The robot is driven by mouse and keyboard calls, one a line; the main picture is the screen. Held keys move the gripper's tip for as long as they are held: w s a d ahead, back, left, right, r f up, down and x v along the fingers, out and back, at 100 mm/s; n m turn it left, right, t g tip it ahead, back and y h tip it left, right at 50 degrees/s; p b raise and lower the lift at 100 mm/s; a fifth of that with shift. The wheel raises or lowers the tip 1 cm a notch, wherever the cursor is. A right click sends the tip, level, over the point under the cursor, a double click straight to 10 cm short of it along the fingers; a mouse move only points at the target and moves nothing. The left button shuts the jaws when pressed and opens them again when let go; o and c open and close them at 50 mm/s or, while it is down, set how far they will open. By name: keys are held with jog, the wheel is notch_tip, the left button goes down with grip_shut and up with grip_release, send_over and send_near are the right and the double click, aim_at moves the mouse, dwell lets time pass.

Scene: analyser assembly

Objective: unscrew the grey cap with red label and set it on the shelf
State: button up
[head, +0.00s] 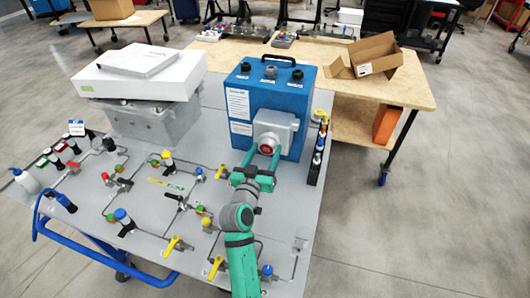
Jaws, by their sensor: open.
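The grey cap with red label (265,148) faces me on the grey housing (278,128), on the front of the blue analyser box (290,92). My gripper (263,153) is open in front of it, with one green finger toward the left of the label and one toward the right. I cannot tell whether the fingers touch the cap. No part of the place is clearly marked as the shelf. A narrow black rack (314,172) with small bottles stands just right of the box.
The grey panel (145,200) before the box carries pipes and several yellow-handled valves (177,243). A white case (145,85) rests on a grey block at the left. A wooden table (395,88) with an open cardboard box (375,52) stands behind.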

jog(key=m, duration=0.5)
jog(key=shift+r+m, duration=0.1)
jog(key=shift+m, duration=0.2)
jog(key=m, duration=0.4)
jog(key=shift+r, duration=0.1)
jog(key=m, duration=0.5)
jog(key=shift+a+m, duration=0.1)
jog(key=shift+m, duration=0.3)
jog(key=m, duration=0.4)
jog(key=shift+r, duration=0.1)
jog(key=c, duration=1.1)
jog(key=shift+r, duration=0.15)
jog(key=shift+c, duration=1.2)
jog(key=o, duration=0.5)
jog(key=shift+r, duration=0.1)
jog(key=shift+c, duration=1.3)
